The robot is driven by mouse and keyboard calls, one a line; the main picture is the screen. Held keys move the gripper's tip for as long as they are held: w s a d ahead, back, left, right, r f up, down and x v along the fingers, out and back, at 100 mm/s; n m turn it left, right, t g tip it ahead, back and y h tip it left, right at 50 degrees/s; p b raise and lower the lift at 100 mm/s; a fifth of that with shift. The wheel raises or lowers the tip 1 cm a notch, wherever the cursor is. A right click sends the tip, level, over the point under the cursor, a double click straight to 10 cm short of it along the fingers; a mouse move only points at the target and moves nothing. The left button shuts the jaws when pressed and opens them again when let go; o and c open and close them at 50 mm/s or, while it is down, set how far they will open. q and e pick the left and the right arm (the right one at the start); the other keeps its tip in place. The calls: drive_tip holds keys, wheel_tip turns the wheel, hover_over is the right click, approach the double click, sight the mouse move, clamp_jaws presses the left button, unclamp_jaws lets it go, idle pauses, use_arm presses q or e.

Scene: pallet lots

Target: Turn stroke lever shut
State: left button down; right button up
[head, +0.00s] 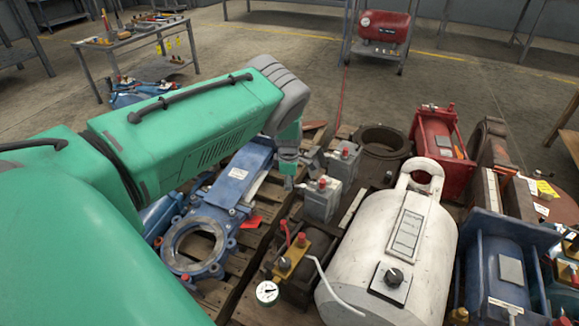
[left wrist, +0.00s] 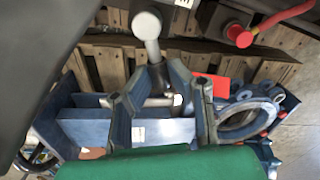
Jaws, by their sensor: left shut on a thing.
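My left gripper (head: 290,178) points down over the blue valve body, its fingers small and partly hidden by my wrist. In the left wrist view, the two fingers of this gripper (left wrist: 160,72) close in around a grey lever (left wrist: 149,28) with a rounded end and a pale stem. The lever passes between the fingertips, above the blue body. A short pale cross bar (left wrist: 158,101) shows between the fingers. The blue valve (head: 235,183) has a round open flange (head: 173,250) and lies on a wooden pallet. I cannot make out the lever in the head view. My right gripper is not in view.
Grey boxes with red caps (head: 322,200) stand close right of the gripper. A white tank (head: 400,240), a brass fitting with a red lever (head: 293,256) and a red machine (head: 437,140) crowd the pallets. Open floor lies behind, with a tool table (head: 135,38).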

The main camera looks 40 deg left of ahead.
use_arm(q)
drive_tip(key=shift+w+a+m, duration=0.2)
drive_tip(key=shift+w+m, duration=0.1)
drive_tip(key=shift+m, duration=0.4)
drive_tip(key=shift+w+a+m, duration=0.2)
drive_tip(key=shift+w+m, duration=0.05)
drive_tip(key=shift+m, duration=0.45)
drive_tip(key=c, duration=1.5)
unclamp_jaws()
drive_tip(key=shift+r, duration=0.1)
drive_tip(key=r, duration=1.1)
drive_tip(key=shift+s+d+r, duration=0.1)
drive_tip(key=shift+s+r, duration=0.2)
